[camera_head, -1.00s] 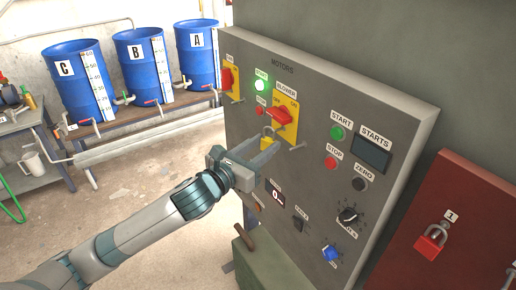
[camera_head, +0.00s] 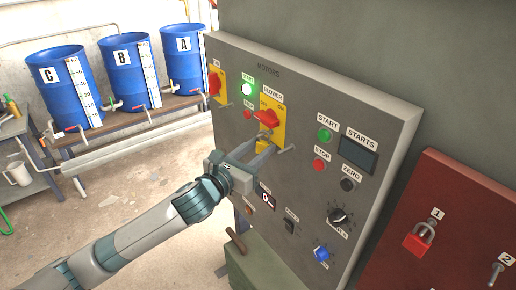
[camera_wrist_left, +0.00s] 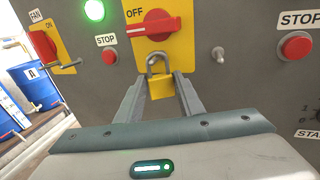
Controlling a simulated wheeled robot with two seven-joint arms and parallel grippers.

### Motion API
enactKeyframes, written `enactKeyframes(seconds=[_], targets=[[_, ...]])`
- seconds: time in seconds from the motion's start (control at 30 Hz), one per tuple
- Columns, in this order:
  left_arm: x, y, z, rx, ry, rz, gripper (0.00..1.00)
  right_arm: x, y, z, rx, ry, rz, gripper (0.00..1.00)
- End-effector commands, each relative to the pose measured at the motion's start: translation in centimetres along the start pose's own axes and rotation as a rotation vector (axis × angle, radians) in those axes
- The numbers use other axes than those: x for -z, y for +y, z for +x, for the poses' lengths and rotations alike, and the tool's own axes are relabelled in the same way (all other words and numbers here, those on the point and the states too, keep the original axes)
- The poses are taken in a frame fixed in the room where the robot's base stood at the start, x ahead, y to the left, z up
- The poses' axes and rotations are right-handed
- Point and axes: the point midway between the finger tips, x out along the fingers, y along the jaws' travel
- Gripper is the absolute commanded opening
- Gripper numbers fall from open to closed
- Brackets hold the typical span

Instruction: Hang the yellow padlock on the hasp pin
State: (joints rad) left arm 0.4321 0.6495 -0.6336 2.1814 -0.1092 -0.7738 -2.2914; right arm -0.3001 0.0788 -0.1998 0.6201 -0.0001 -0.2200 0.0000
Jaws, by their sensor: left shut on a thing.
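The yellow padlock (camera_wrist_left: 161,87) is upright between my left gripper's fingers (camera_wrist_left: 160,88) in the left wrist view, its grey shackle (camera_wrist_left: 158,63) on top. My left gripper (camera_head: 262,150) is shut on its body. In the head view the padlock (camera_head: 265,142) is small and overlaps the lower part of the yellow BLOWER switch plate (camera_head: 278,135). A grey pin (camera_head: 286,150) sticks out right of the fingers; it also shows in the left wrist view (camera_wrist_left: 219,55). The shackle appears apart from this pin. My right gripper is not in view.
The grey panel (camera_head: 300,90) carries the red BLOWER handle (camera_head: 266,118), buttons and knobs. A red board (camera_head: 440,240) at right holds a red padlock (camera_head: 419,241) and pin 2 (camera_head: 496,272). Blue drums (camera_head: 130,70) stand at the back left.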

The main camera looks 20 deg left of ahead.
Motion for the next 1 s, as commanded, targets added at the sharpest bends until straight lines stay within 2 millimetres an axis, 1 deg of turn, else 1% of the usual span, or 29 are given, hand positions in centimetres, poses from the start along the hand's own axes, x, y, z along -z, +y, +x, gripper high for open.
enactKeyframes(seconds=[0.3, 0.33, 0.37, 0.4, 0.77, 0.87, 1.0], targets=[[-0.1, 0.0, 0.0, 0.0, -0.001, 0.001, 0.09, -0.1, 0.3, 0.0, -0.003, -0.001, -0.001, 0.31], [-0.1, 0.0, 0.0, 0.0, -0.001, 0.001, 0.39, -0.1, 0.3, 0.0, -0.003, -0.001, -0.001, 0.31], [-0.1, 0.0, 0.0, 0.0, -0.001, 0.001, 0.46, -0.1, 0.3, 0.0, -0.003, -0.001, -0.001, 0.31], [-0.1, 0.0, 0.0, 0.0, -0.001, 0.001, 0.56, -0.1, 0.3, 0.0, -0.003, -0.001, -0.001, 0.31], [0.0, 0.0, -0.1, 0.0, 0.0, 0.0, 0.56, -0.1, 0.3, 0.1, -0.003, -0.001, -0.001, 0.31], [0.1, 0.0, -0.5, 0.0, 0.0, 0.001, 0.56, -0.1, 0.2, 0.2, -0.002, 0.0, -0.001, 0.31], [0.2, 0.0, -1.6, 0.0, -0.001, 0.002, 0.56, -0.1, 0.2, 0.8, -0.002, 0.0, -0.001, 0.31]])
